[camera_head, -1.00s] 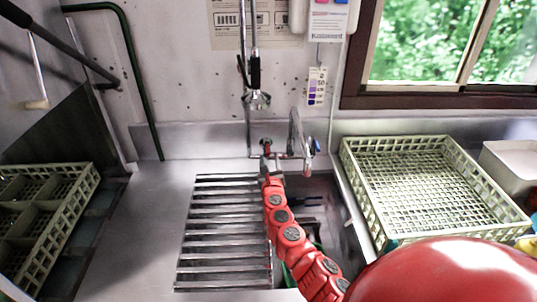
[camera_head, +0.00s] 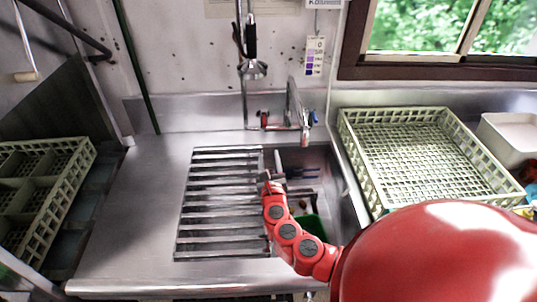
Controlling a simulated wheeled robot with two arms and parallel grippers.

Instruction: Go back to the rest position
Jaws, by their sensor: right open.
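My right gripper (camera_head: 271,165) is at the end of my red arm, which comes in from the lower right. It is over the right edge of the slatted drain rack (camera_head: 222,205), beside the sink basin (camera_head: 332,180). Its grey fingers point away from me toward the tap and are open, with nothing seen between them. My left gripper and arm are not in view.
A pale green dish rack (camera_head: 372,195) stands right of the sink, with a white tub (camera_head: 510,135) beyond it. A divided rack (camera_head: 72,190) is at the left. The tap (camera_head: 295,110) and hanging sprayer (camera_head: 253,68) are behind the sink. Something green (camera_head: 314,226) lies in the basin.

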